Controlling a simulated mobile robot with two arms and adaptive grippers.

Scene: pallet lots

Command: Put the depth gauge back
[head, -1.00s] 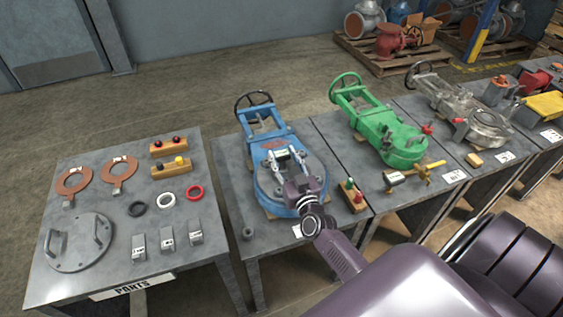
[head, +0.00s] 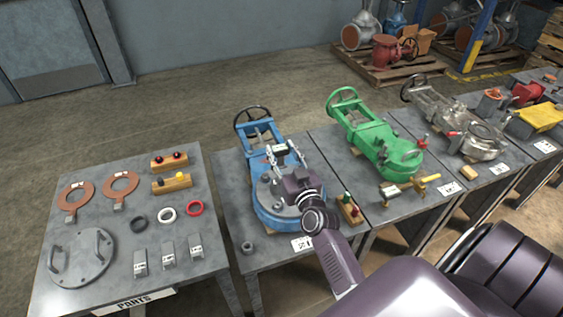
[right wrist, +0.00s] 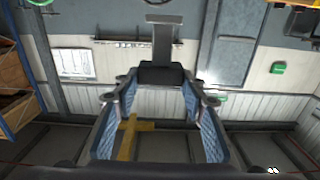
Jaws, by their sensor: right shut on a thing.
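My right gripper (head: 284,160) is shut on the depth gauge (head: 279,149), a small piece with a pale face, above the blue valve (head: 286,217). In the right wrist view, the fingers (right wrist: 160,100) clamp the gauge's dark block, and a grey stem with a crossbar (right wrist: 164,19) rises from it. The gauge looks clear of the valve's round flange, but its exact height is hard to tell. My arm covers part of the flange. My left gripper is out of view.
The parts table (head: 100,210) holds copper rings, small rings, grey blocks and a handled disc. A wooden block with coloured pegs (head: 350,208) stands right of the blue valve. Further right are a green valve (head: 380,140), a brass-coloured tool (head: 410,188) and a grey valve (head: 462,118).

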